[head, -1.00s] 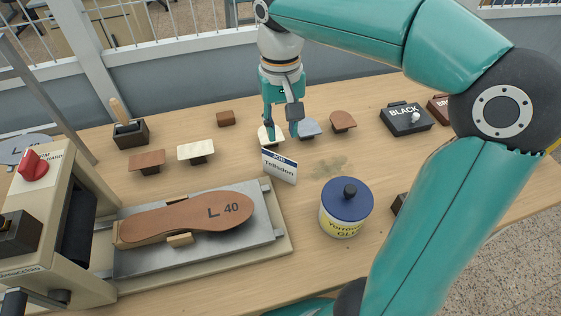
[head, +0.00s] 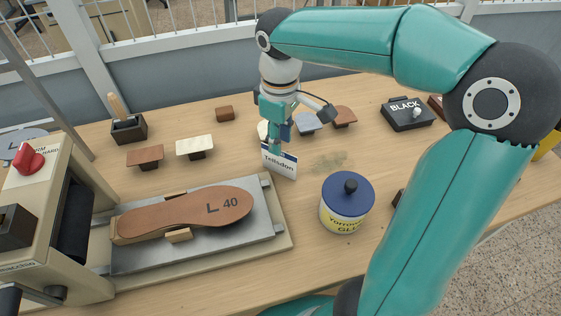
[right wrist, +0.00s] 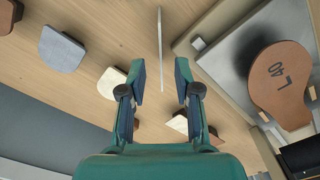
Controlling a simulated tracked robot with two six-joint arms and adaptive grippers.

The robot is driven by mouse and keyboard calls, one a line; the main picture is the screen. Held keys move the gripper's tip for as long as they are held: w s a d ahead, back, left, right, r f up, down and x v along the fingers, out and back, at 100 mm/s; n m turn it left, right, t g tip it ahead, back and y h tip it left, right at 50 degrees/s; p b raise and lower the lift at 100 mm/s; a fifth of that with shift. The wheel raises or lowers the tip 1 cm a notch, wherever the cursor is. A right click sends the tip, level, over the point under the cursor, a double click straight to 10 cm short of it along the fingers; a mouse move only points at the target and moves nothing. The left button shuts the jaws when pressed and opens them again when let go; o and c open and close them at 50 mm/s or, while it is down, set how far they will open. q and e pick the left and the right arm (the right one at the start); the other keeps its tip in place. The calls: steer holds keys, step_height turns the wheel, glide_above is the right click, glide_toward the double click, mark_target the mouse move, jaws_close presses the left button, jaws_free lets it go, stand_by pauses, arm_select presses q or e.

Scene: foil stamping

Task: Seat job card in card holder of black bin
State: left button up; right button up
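The white job card (head: 279,162), with a dark blue top band and the word Tellisdon, stands upright and slightly tilted near the middle of the table. My right gripper (head: 281,138) is just above and behind the card in the head view. In the right wrist view the gripper (right wrist: 160,82) is open, and the card (right wrist: 160,45) shows edge-on, in line with the gap between the fingers and ahead of the tips. The black bin (head: 405,119), labelled BLACK, stands at the back right. Its card holder cannot be made out clearly. My left gripper is out of view.
A glue jar with a blue lid (head: 347,202) stands right of the card. The stamping press (head: 62,200) with an L 40 insole (head: 185,217) is at the left. Several small sample blocks, including a brown one (head: 145,155), line the back.

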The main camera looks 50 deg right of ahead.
mark_target(279, 173)
steer(key=shift+a+f, duration=0.1)
steer(key=shift+f, duration=3.6)
jaws_close()
